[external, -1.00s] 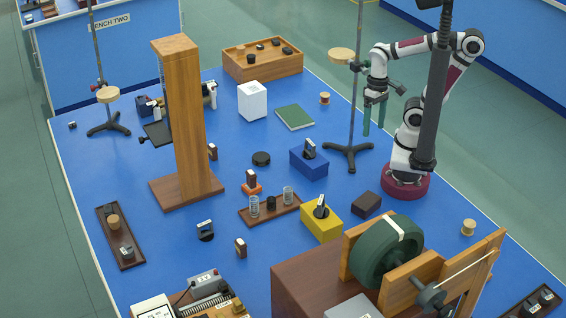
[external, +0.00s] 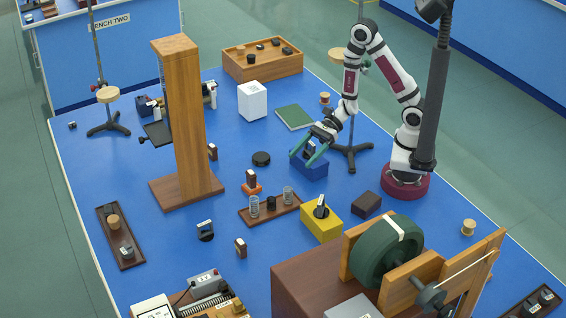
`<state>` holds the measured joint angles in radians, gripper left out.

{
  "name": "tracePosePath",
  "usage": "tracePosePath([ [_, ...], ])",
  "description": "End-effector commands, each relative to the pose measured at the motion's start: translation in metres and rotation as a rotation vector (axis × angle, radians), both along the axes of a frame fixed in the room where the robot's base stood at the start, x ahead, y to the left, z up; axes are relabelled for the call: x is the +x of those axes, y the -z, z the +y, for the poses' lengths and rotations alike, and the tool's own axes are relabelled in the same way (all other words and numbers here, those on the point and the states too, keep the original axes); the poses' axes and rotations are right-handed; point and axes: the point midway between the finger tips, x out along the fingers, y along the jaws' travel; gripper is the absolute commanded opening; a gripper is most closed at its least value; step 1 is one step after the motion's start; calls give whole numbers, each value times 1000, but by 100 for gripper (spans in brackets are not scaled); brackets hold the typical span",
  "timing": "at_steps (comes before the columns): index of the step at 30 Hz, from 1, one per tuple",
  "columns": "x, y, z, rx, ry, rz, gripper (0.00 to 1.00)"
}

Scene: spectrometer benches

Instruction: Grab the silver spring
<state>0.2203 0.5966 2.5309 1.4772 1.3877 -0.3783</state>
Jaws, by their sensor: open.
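Two pale, coil-like cylinders stand upright on a brown wooden tray (external: 272,213) in the middle of the bench: a left one (external: 254,206) and a right one (external: 288,195). They look like silver springs, but they are too small to tell for sure. A short black cylinder (external: 271,203) stands between them. My gripper (external: 301,159) has green fingers, spread open and angled down to the left. It is at the blue block (external: 310,168), behind and right of the tray, and partly covers the block and the dark piece on it. I see nothing held between the fingers.
A tall wooden column (external: 182,120) stands left of the tray. A stand (external: 349,158) rises behind my gripper.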

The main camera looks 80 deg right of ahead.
Motion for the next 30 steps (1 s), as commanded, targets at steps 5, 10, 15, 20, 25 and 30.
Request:
tracePosePath([
  [5,-1,42,0,1,0,8,74],
  [10,-1,75,0,0,-1,4,74],
  [15,7,80,14,-1,-5,-1,74],
  [20,20,91,39,-2,-9,-1,74],
  [25,33,101,59,-1,-6,0,74],
  [30,34,102,61,-1,-4,0,74],
])
